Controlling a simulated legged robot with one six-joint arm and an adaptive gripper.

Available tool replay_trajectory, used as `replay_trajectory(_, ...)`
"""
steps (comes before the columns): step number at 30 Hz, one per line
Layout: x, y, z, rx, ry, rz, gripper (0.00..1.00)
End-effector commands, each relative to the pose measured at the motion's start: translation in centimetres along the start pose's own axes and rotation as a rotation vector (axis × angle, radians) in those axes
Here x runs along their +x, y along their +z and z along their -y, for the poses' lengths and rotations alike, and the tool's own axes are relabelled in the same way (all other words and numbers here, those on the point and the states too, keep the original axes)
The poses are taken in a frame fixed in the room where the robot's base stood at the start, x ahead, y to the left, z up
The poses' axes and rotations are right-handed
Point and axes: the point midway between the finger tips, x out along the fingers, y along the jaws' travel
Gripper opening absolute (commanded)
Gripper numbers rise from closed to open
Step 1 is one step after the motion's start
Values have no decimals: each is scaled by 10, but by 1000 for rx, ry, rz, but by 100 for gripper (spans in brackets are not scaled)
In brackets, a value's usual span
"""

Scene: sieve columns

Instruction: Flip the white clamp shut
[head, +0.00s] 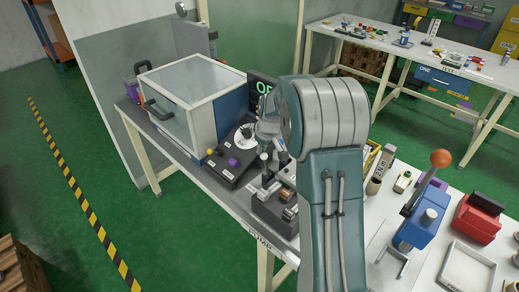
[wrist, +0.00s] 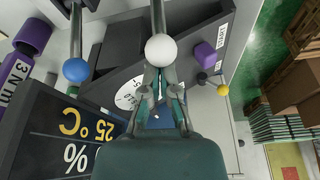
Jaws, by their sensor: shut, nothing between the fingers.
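In the wrist view, a white ball knob (wrist: 160,47) sits on the end of a metal rod that runs up out of the picture; it appears to be the white clamp's lever. My gripper (wrist: 161,76) is shut and empty, its fingertips just below the white knob in the picture. The knob overlaps the tips, and I cannot tell whether they touch. The clamp's base is not clear in the wrist view. In the head view, my arm hides most of the gripper area, and I cannot pick out the white knob.
A blue ball lever (wrist: 75,69) stands left of the white one. A dark panel with a white dial (head: 245,132) and purple knob (head: 233,162) lies close by. A display (wrist: 65,138) fills the wrist view's lower left. A glass-fronted cabinet (head: 190,90) stands behind on the bench.

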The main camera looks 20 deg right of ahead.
Motion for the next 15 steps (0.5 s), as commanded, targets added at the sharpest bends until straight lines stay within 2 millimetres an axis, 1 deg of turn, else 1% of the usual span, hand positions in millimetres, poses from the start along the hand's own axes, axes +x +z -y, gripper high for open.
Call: replay_trajectory(15, -17, 37, -8, 2, -1, 3, 0)
